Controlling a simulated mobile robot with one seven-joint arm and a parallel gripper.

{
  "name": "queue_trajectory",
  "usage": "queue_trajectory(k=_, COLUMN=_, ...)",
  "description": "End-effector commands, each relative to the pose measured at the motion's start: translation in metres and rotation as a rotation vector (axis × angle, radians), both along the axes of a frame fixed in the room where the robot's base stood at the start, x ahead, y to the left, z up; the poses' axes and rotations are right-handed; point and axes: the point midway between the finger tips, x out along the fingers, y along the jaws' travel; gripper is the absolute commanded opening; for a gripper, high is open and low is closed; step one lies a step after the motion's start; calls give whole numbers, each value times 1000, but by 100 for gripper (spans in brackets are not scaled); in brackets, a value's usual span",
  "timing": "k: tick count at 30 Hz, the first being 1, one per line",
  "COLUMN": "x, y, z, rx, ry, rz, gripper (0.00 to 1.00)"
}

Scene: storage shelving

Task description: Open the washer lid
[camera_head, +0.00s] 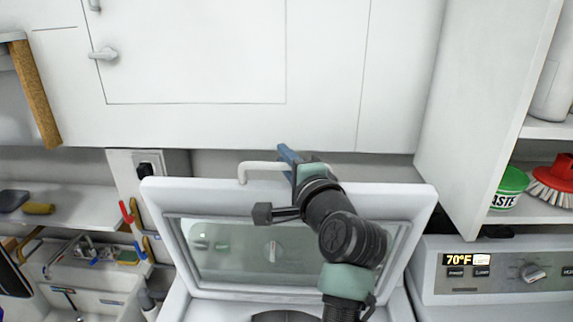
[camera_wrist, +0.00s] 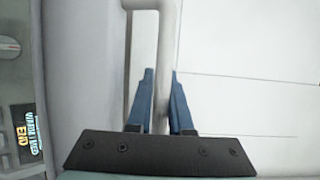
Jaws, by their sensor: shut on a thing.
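The washer lid (camera_head: 158,200) is a white frame with a glass window, tilted up steeply in the middle of the head view. Its light handle (camera_head: 243,172) runs along the lid's top edge. My gripper (camera_head: 288,153) is at that handle, with its blue fingers on either side of it. In the wrist view, the handle (camera_wrist: 167,50) passes between the two blue fingers of my gripper (camera_wrist: 162,90), which are shut on it. My arm hides part of the lid's glass and the washer opening below.
White cabinets (camera_head: 200,50) hang close above and behind the lid. A control panel (camera_head: 500,272) reading 70°F is at the right, below a shelf with a green tub (camera_head: 510,188) and a red brush (camera_head: 555,178). A cluttered sink (camera_head: 90,260) is at the left.

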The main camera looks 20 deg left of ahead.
Motion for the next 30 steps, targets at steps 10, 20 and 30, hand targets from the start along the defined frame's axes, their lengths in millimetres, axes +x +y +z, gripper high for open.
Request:
queue_trajectory(k=10, x=-1, y=0, z=1, rx=0, ry=-4, rz=0, gripper=28)
queue_trajectory(k=20, x=-1, y=0, z=2, rx=1, ry=-3, rz=0, gripper=31)
queue_trajectory(k=30, x=-13, y=-10, z=0, rx=0, ry=-6, rz=-3, gripper=31)
